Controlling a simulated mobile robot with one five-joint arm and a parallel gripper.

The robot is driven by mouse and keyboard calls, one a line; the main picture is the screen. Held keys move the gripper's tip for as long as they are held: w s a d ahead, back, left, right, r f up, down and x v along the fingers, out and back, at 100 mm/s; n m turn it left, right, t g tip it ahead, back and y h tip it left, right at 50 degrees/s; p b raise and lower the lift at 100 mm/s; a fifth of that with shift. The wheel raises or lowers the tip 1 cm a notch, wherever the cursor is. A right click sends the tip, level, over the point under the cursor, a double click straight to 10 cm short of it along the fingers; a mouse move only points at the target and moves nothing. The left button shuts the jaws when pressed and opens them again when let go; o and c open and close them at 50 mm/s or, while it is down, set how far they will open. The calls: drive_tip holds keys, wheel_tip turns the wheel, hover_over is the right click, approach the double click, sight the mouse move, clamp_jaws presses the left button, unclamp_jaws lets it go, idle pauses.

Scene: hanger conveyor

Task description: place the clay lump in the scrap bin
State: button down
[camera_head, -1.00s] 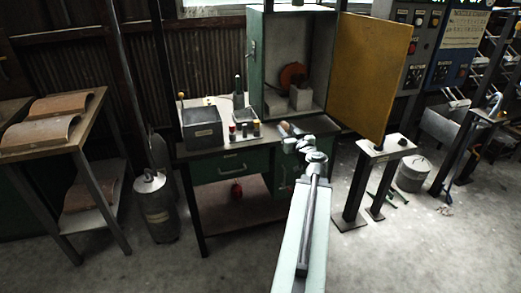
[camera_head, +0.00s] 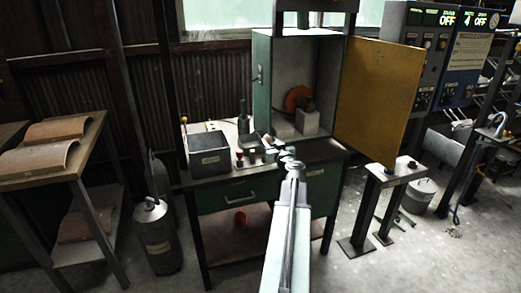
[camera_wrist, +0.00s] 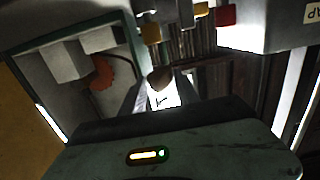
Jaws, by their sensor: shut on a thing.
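The clay lump (camera_wrist: 160,77) is a small brown piece held between the fingertips of my gripper (camera_wrist: 162,88) in the wrist view. In the head view my gripper (camera_head: 272,153) is over the right part of the bench, and the lump cannot be made out there. The scrap bin (camera_head: 210,161) is a grey open-topped box with a label, standing on the bench to the left of my gripper. Its labelled wall also shows in the wrist view (camera_wrist: 265,28), upside down at the upper right. The bin's inside is dark.
Small coloured-topped items (camera_head: 240,158) stand between the bin and my gripper. A green cabinet (camera_head: 262,80) with an open yellow door (camera_head: 378,95) stands on the bench behind. A grey canister (camera_head: 156,240) is on the floor at left. A tile rack (camera_head: 60,165) stands further left.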

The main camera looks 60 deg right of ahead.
drive_tip(key=f+b, duration=0.2)
drive_tip(key=s+d+f+b, duration=0.1)
drive_tip(key=f, duration=0.1)
drive_tip(key=shift+b, duration=0.35)
drive_tip(key=shift+w+a+r, duration=0.2)
drive_tip(key=shift+w+a, duration=0.05)
drive_tip(key=shift+w, duration=0.05)
drive_tip(key=shift+w+f, duration=0.1)
drive_tip(key=shift+f, duration=0.2)
drive_tip(key=c, duration=0.9)
unclamp_jaws()
drive_tip(key=shift+r, duration=0.1)
